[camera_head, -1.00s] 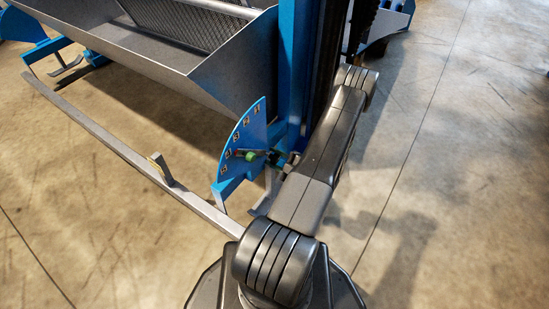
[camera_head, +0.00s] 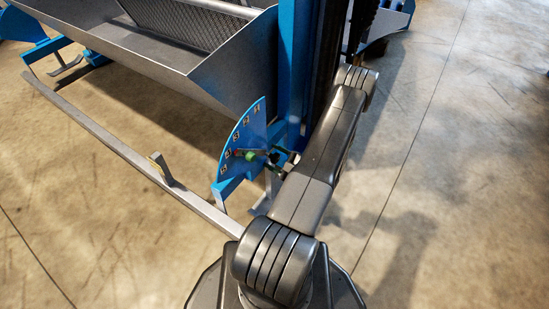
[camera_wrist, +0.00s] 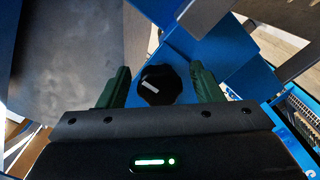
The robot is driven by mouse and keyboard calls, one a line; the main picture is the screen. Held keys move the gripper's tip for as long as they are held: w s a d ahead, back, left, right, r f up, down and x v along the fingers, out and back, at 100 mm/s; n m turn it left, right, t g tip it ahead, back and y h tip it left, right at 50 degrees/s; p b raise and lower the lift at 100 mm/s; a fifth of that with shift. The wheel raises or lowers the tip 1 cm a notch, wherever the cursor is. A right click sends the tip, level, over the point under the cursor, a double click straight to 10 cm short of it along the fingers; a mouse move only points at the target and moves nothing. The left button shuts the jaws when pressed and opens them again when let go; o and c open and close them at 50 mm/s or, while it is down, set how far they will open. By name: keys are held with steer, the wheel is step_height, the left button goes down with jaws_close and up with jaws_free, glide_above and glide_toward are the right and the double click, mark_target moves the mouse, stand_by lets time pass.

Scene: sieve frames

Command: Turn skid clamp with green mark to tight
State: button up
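A blue curved scale plate (camera_head: 226,165) with numbered marks stands at the end of the sieve frame. A round green mark (camera_head: 250,155) shows on it, with a small red tip just to its left. In the wrist view a black lobed clamp knob (camera_wrist: 160,85) with a white line sits between my gripper's green fingers. My gripper (camera_wrist: 160,88) is open, with a gap on each side of the knob. In the head view my gripper (camera_head: 277,158) is just right of the green mark, partly hidden by my arm.
A long grey bar (camera_head: 130,157) with an upright tab (camera_head: 160,168) runs along the front. A grey trough (camera_head: 190,65) and a blue post (camera_head: 292,60) stand close behind the plate. Concrete floor is clear at right and front left.

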steer(key=p+v, duration=0.2)
steer(key=v, duration=1.2)
steer(key=shift+p, duration=0.3)
steer(key=shift+w+a, duration=0.1)
steer(key=shift+a, duration=0.1)
steer(key=b+x, duration=0.2)
steer(key=x, duration=1.1)
steer(key=shift+w+a+b, duration=0.2)
steer(key=shift+a+b, duration=0.05)
steer(key=shift+b, duration=0.05)
